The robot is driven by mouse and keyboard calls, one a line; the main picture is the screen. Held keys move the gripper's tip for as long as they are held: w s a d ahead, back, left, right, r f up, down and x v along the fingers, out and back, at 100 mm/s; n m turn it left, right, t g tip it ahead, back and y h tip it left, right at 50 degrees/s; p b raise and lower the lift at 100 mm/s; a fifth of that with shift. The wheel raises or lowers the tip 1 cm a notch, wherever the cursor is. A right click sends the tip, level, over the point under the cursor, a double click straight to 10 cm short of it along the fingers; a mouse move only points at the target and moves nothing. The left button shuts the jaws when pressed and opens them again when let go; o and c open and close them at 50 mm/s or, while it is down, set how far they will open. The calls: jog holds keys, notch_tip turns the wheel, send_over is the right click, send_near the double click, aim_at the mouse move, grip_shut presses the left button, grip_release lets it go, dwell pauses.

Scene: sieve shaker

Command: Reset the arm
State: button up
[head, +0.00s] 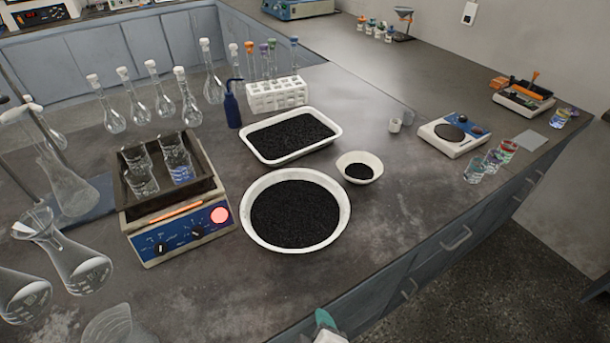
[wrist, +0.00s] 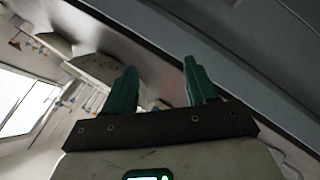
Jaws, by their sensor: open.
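My gripper (wrist: 160,85) shows in the wrist view with two green fingers spread apart and nothing between them. In the head view a small part of my gripper (head: 325,322) shows at the bottom edge, in front of the bench and apart from everything on it. The sieve shaker (head: 180,222) stands at the left of the bench, with glass beakers (head: 175,158) in its tray and a lit red button. A round white bowl (head: 345,205) of black grains sits right of it. A rectangular white tray (head: 262,152) of black grains and a small white bowl (head: 372,160) lie behind.
Glass flasks (head: 70,255) crowd the left side of the bench (head: 430,205). A blue bottle (head: 232,108) and a white tube rack (head: 277,95) stand at the back. A balance (head: 455,137) and small beakers (head: 482,165) stand at the right. The bench front right of the round bowl is clear.

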jog(key=s+d+f+m+g+h, duration=0.1)
jog(key=s+d+m+g, duration=0.15)
jog(key=d, duration=0.35)
jog(key=s+d+f+m+g, duration=0.1)
jog(key=d+f+m, duration=0.15)
jog(key=d, duration=0.35)
jog(key=s+d+f+m+g+h, duration=0.1)
jog(key=s+d+m, duration=0.15)
jog(key=d, duration=0.25)
jog(key=s+d+m+g, duration=0.3)
jog(key=s+d+m, duration=0.2)
jog(key=s+d, duration=0.3)
jog(key=shift+s+d+f+y, duration=0.3)
jog(key=shift+s+f+y, duration=0.1)
jog(key=shift+s, duration=0.2)
